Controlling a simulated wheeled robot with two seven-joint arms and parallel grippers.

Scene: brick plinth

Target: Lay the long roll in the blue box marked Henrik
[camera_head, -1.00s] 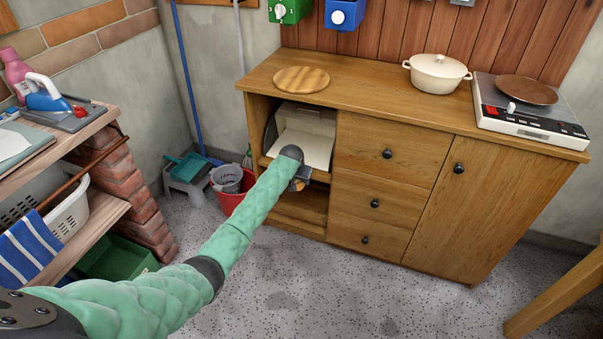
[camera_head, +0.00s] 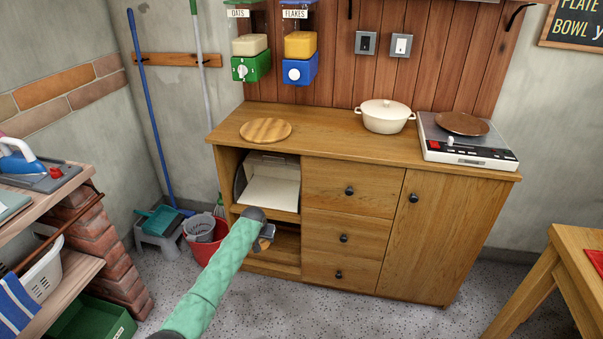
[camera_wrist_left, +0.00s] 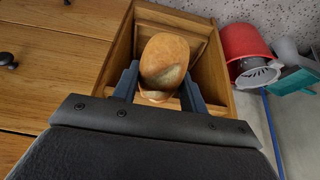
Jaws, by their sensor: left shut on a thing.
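My left gripper (camera_head: 266,238) is in front of the open left part of the wooden sideboard, just below the bread bin. In the left wrist view its two dark fingers (camera_wrist_left: 160,85) are shut on a golden-brown bread roll (camera_wrist_left: 166,62). Only a small brown bit of the roll (camera_head: 261,245) shows in the head view, mostly hidden by the gripper. No blue box marked Henrik shows in these frames. My right gripper is not in view.
The sideboard (camera_head: 385,235) holds a bread bin (camera_head: 270,190) with its lid up. A red bucket (camera_head: 207,248) stands left of it. A brick-supported shelf (camera_head: 85,283) is at left, a wooden table (camera_head: 575,248) at right. The sideboard top's front middle is clear.

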